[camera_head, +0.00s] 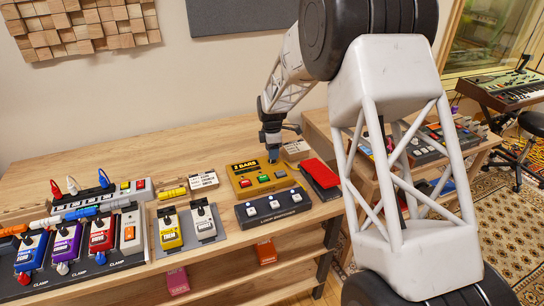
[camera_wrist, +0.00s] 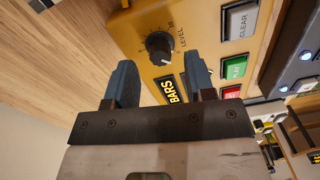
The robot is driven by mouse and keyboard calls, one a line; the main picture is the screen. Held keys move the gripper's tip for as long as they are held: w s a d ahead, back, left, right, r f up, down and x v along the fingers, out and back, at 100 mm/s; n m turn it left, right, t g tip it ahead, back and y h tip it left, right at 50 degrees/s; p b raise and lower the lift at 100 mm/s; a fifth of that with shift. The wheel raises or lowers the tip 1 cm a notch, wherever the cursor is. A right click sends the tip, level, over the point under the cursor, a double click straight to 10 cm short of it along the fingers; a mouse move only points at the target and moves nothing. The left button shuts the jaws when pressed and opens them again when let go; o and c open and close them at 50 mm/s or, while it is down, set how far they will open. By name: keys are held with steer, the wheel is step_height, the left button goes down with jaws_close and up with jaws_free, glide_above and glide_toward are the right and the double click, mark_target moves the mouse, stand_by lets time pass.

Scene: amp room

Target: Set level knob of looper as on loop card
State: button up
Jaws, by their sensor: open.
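The looper (camera_head: 258,179) is a yellow box on the wooden bench, with a lit display reading BARS and coloured buttons. In the wrist view, its yellow face (camera_wrist: 200,18) carries the black level knob (camera_wrist: 160,44), with tick marks, LEVEL and a 10 printed beside it. I cannot read the knob's setting surely. My gripper (camera_head: 273,158) is over the looper's back right part. In the wrist view, my gripper (camera_wrist: 160,75) is open, its two blue-grey fingers on either side of the knob's line, apparently without holding it. A small card (camera_head: 296,148) stands behind the looper; its text is unreadable here.
A red pedal (camera_head: 320,175) sits close right of the looper, and a dark loop switcher (camera_head: 272,208) in front. A pedalboard (camera_head: 75,250) fills the left. Bare bench lies behind.

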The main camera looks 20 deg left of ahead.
steer(key=shift+f, duration=1.3)
steer(key=shift+c, duration=0.4)
jaws_close()
